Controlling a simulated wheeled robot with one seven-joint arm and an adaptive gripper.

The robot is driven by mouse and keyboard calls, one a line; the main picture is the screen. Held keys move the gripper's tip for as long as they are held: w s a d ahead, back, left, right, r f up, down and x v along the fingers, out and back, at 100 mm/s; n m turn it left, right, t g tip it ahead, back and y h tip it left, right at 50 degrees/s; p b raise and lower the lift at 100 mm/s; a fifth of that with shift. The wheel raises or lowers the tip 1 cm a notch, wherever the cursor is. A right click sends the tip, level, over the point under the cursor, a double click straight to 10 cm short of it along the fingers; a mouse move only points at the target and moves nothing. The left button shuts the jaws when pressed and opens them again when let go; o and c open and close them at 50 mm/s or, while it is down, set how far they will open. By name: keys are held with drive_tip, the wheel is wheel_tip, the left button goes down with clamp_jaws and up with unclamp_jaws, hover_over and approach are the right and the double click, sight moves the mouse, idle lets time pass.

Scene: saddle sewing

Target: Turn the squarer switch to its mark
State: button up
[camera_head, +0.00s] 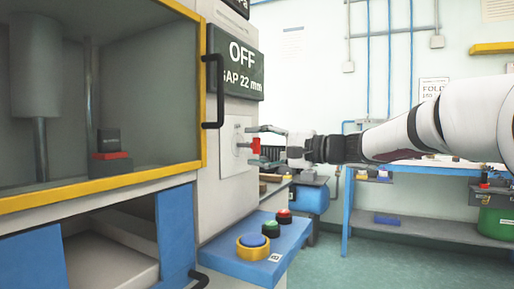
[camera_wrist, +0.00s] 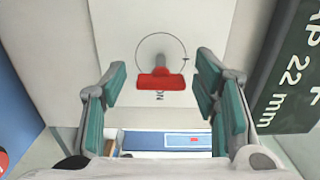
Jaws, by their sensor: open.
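The squarer switch (camera_head: 254,148) is a red handle on a pale plate on the machine's side face. In the wrist view the red handle (camera_wrist: 160,84) lies crosswise in front of a thin circle drawn on the plate. A small dark tick (camera_wrist: 185,59) sits on the circle's right side, and partly covered lettering shows just below the handle. My gripper (camera_wrist: 162,68) is open, with one teal-padded finger on each side of the handle and a clear gap to both. In the head view my gripper (camera_head: 268,144) reaches the switch from the right.
A dark display (camera_head: 238,65) above the switch reads "OFF" and "GAP 22 mm"; it also shows close by at the right of the wrist view (camera_wrist: 295,75). Below, a blue panel (camera_head: 230,262) carries several buttons. A black door handle (camera_head: 213,90) stands left of the switch. A blue workbench (camera_head: 410,172) stands behind.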

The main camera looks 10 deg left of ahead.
drive_tip(key=v, duration=1.1)
drive_tip(key=shift+d, duration=0.35)
drive_tip(key=s+f+n+g+h, duration=0.1)
drive_tip(key=s+f+g+h, duration=0.15)
drive_tip(key=s+f, duration=0.4)
drive_tip(key=s+f+n+g+h, duration=0.1)
drive_tip(key=s+f+h, duration=0.2)
drive_tip(key=s, duration=0.7)
drive_tip(key=s+f+n+g+h, duration=0.1)
drive_tip(key=s+f+g+h, duration=0.2)
drive_tip(key=s, duration=0.5)
drive_tip(key=s+d+f+h, duration=0.4)
drive_tip(key=s+d+f, duration=0.35)
drive_tip(key=s, duration=0.25)
drive_tip(key=s+d+f+h, duration=0.5)
drive_tip(key=s+d+f, duration=0.2)
drive_tip(key=s+d, duration=0.3)
wheel_tip(320, 180, up, 36)
drive_tip(key=a+t+p, duration=0.1)
drive_tip(key=t+p, duration=0.3)
drive_tip(key=p, duration=3)
drive_tip(key=shift+s+r+n, duration=0.2)
drive_tip(key=shift+n, duration=0.2)
